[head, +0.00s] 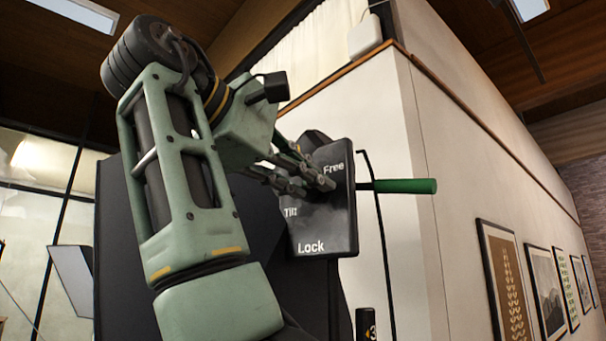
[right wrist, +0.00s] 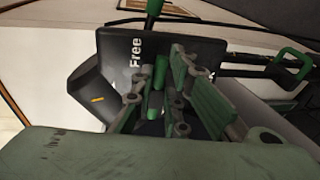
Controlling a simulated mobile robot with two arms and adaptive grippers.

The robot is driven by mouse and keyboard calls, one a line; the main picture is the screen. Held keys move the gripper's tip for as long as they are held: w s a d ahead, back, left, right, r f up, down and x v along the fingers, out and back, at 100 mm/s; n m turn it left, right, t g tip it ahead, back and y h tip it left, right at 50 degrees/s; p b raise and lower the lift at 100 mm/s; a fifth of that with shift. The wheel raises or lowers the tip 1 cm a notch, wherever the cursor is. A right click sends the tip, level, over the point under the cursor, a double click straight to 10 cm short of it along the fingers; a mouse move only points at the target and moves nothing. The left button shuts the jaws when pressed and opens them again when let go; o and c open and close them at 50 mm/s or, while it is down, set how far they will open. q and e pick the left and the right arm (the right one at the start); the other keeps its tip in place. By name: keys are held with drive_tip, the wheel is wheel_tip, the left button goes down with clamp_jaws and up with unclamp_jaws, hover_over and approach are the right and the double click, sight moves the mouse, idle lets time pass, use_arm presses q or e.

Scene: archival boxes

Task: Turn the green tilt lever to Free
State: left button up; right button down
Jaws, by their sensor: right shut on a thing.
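A black panel (head: 330,225) carries the white words Free, Tilt and Lock, with Free at the top right and Lock at the bottom. My right gripper (head: 322,182) reaches its face from the left, between the words. In the right wrist view, my right gripper's fingers (right wrist: 168,82) are closed around a short green piece (right wrist: 156,78), which appears to be the tilt lever. The fingers hide most of it, so I cannot tell exactly where it points. My left gripper is not in view.
A longer green handle (head: 405,186) sticks out past the panel's right edge, near a thin black curved rod (head: 382,240). A white wall corner stands behind, with framed pictures (head: 505,285) to the right. A green loop handle (right wrist: 292,57) shows in the right wrist view.

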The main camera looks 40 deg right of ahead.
drive_tip(key=shift+s+r, duration=0.1)
drive_tip(key=shift+r, duration=0.15)
drive_tip(key=c, duration=1.8)
unclamp_jaws()
drive_tip(key=shift+d+f, duration=0.1)
drive_tip(key=shift+f, duration=0.15)
